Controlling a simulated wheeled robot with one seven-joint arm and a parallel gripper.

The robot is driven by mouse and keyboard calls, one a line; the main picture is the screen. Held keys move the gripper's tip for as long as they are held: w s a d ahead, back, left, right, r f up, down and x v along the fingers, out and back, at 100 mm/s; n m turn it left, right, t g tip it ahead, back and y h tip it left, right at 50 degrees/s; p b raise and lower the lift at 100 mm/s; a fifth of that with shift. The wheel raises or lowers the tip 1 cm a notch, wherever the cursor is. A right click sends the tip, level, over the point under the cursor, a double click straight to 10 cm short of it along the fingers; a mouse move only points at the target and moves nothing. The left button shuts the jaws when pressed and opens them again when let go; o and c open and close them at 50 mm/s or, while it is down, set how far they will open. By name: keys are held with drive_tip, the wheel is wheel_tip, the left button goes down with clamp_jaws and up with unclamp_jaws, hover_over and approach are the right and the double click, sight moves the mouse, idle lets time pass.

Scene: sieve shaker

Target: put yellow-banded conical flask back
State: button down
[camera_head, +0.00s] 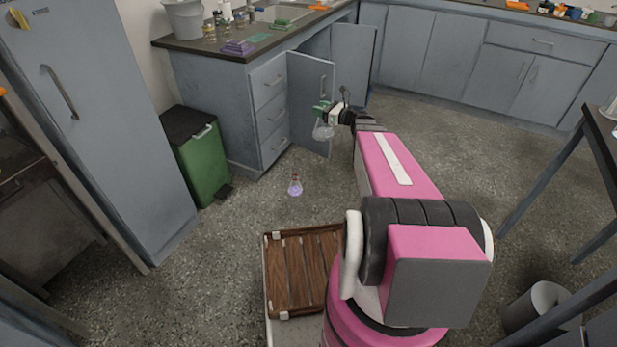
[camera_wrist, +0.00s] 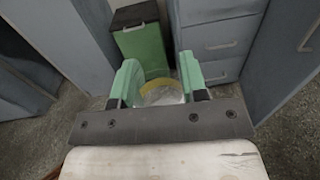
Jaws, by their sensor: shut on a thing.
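The yellow-banded conical flask (camera_head: 323,131) is clear glass and hangs below my gripper (camera_head: 323,110) in the head view, off the floor, in front of an open cabinet door. In the wrist view my gripper (camera_wrist: 160,88) has its green fingers on either side of the flask (camera_wrist: 166,97), and a yellow band shows along its upper edge. The gripper is shut on it. The lower part of the flask is hidden behind the gripper's dark bar in the wrist view.
A second conical flask (camera_head: 295,188) with purple contents stands on the floor. A green bin (camera_head: 203,165) stands left of the drawers (camera_head: 270,115). Two cabinet doors (camera_head: 311,105) stand open below the cluttered counter (camera_head: 190,43).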

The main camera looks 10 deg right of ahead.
drive_tip(key=w+d+f+m+t+h, duration=0.1)
drive_tip(key=w+f, duration=0.7)
drive_tip(key=f, duration=0.7)
drive_tip(key=w+d+f+m+t+h, duration=0.1)
drive_tip(key=w+f+h, duration=0.1)
drive_tip(key=w+f, duration=0.9)
drive_tip(key=w+d+f+m+t+h, duration=0.1)
drive_tip(key=w+f, duration=0.4)
drive_tip(key=f, duration=1.3)
drive_tip(key=w+a+f, duration=0.5)
drive_tip(key=w+f, duration=0.5)
drive_tip(key=f, duration=0.1)
drive_tip(key=shift+w, duration=0.4)
drive_tip(key=shift+f, duration=0.1)
drive_tip(key=c, duration=1.1)
unclamp_jaws()
drive_tip(key=shift+f, duration=0.15)
drive_tip(key=o, duration=0.4)
drive_tip(key=shift+o, duration=0.2)
